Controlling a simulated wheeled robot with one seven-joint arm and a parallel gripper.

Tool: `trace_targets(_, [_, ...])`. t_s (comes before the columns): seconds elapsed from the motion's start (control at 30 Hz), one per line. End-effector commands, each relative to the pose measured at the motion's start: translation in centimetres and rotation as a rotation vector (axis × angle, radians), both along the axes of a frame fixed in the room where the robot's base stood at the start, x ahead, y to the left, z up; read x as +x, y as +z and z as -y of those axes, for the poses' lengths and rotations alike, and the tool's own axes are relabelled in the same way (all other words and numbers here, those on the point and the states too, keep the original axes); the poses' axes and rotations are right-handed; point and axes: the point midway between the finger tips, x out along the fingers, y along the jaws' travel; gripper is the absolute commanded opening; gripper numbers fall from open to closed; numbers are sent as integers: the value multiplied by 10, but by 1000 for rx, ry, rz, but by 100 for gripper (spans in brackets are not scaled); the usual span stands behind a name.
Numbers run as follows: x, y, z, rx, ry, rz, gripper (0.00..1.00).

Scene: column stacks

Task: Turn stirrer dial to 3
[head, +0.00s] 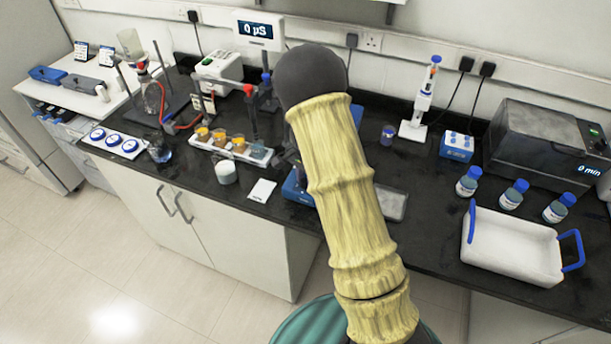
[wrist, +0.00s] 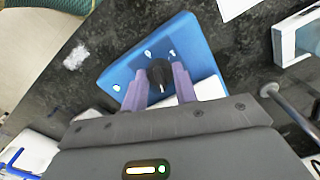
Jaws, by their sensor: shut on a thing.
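The stirrer (wrist: 200,50) is a blue unit on the dark bench in the wrist view, with pale dots on its face. Its dial (wrist: 159,72) is a small black knob. My gripper (wrist: 160,84) has its two purple fingers on either side of the dial and is shut on it. The dial's pointer and numbers cannot be made out. In the head view, only the left part of the stirrer (head: 296,189) shows.
A white card (head: 262,190) and a white-filled beaker (head: 225,172) lie left of the stirrer. A grey flat pad (head: 392,204) is to its right. A white tray with blue handles (head: 512,250) and several blue-capped bottles stand further right. A stand with a clamp (head: 262,95) rises behind.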

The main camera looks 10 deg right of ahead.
Motion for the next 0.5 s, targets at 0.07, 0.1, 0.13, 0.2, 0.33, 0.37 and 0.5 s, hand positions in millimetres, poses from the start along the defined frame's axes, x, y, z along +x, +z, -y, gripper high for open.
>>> trace_targets(0.07, [2,3,1,-2,-50,7,6])
trace_targets(0.1, [2,3,1,-2,-71,7,6])
trace_targets(0.13, [2,3,1,-2,-86,7,6])
trace_targets(0.2, [2,3,1,-1,-114,8,6])
trace_targets(0.33, [2,2,0,-1,-149,9,6])
trace_targets(0.37, [2,2,0,-1,-153,9,6])
trace_targets(0.5, [2,2,1,-1,-166,9,6])
